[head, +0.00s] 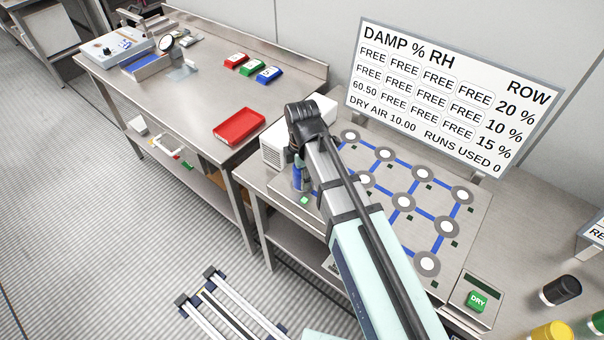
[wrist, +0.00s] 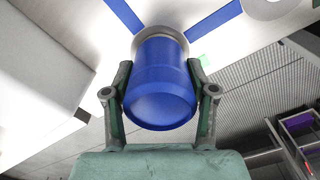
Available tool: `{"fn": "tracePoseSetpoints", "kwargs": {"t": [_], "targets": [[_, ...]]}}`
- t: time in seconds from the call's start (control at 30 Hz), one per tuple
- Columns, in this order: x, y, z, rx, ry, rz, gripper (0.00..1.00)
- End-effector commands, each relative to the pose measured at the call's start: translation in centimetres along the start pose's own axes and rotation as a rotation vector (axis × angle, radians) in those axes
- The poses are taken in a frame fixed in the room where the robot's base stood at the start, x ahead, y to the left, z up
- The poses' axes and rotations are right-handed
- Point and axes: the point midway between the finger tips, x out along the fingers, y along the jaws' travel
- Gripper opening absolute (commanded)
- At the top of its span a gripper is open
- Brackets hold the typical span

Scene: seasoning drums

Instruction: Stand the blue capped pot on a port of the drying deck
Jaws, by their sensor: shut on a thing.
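The blue capped pot (head: 298,180) is at the near left corner of the drying deck (head: 466,250). In the wrist view my gripper (wrist: 159,78) has one finger on each side of the blue pot (wrist: 160,92) and is shut on it. A grey port ring shows just beyond the pot's far end, with blue lines running from it, so the pot is at that port. Whether its base is seated flat is hidden. The other ports, such as one port (head: 403,202), are white discs in grey rings, several of them bare.
A sign (head: 450,98) behind the deck reads 60.50 in one slot and FREE in the others. A green DRY button (head: 477,300) is at the deck's right. A black pot (head: 561,290) and a yellow pot (head: 551,332) stand right. A red tray (head: 239,126) lies on the left bench.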

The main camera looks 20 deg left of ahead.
Motion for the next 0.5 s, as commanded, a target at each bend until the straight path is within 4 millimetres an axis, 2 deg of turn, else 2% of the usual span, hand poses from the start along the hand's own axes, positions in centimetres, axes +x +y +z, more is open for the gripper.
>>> {"fn": "tracePoseSetpoints", "kwargs": {"t": [0.17,0.2,0.27,0.5], "targets": [[0.28,0.00,0.00,0.000,0.000,0.000,0.14],[0.33,0.00,0.00,0.000,0.000,-0.001,0.60],[0.27,0.00,0.00,0.000,0.000,0.000,0.81],[0.26,0.01,0.00,0.000,0.000,0.000,0.82]]}}
